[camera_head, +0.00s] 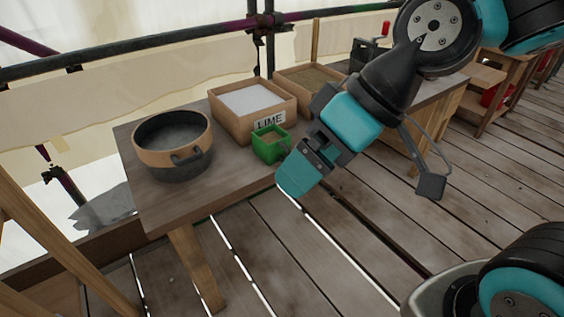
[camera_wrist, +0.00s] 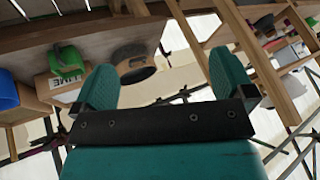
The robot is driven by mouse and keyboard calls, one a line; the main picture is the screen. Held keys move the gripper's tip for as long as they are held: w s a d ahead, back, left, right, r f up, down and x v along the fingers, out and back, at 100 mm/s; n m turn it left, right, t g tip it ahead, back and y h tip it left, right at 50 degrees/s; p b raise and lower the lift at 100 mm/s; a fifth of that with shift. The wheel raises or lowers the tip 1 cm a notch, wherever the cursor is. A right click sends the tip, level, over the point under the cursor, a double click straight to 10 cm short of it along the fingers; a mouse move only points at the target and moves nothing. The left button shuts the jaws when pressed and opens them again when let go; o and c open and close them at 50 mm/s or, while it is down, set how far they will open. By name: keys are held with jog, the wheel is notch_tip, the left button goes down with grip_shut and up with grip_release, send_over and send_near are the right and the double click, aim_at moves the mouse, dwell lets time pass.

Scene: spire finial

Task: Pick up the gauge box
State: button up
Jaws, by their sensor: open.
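The gauge box, which I take to be the small green open-topped box (camera_head: 268,146), stands on the wooden table in front of the box labelled LIME.
The wooden table (camera_head: 150,205) also bears a round tub (camera_head: 172,160), the LIME box (camera_head: 226,124) with white powder, and a tray of sandy material (camera_head: 308,78). Scaffold poles run behind. The plank floor (camera_head: 310,265) in front is mostly clear, with gaps between boards.

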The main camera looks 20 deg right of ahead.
jog(key=w+d+f+t+y+b, duration=0.1)
jog(key=w+f+t+y+b, duration=0.15)
jog(key=w+f+b, duration=0.45)
jog(key=w+d+f+t+y+b, duration=0.1)
jog(key=w+f+t+b, duration=0.25)
jog(key=f+b, duration=0.6)
jog(key=m+t+h+b, duration=0.3)
jog(key=m+t+b, duration=0.1)
jog(key=t+b, duration=0.4)
send_near(286, 152)
jog(key=f, duration=0.1)
jog(key=shift+n+t, duration=0.3)
jog(key=shift+t, duration=0.1)
jog(key=p+x, duration=0.8)
jog(key=x, duration=0.4)
jog(key=shift+w+d+f+p, duration=0.1)
jog(key=shift+d+p, duration=0.1)
jog(key=shift+p, duration=0.2)
jog(key=shift+w+a+f, duration=0.1)
jog(key=shift+w+f, duration=0.1)
jog(key=shift+w, duration=0.1)
jog(key=shift+c, duration=0.5)
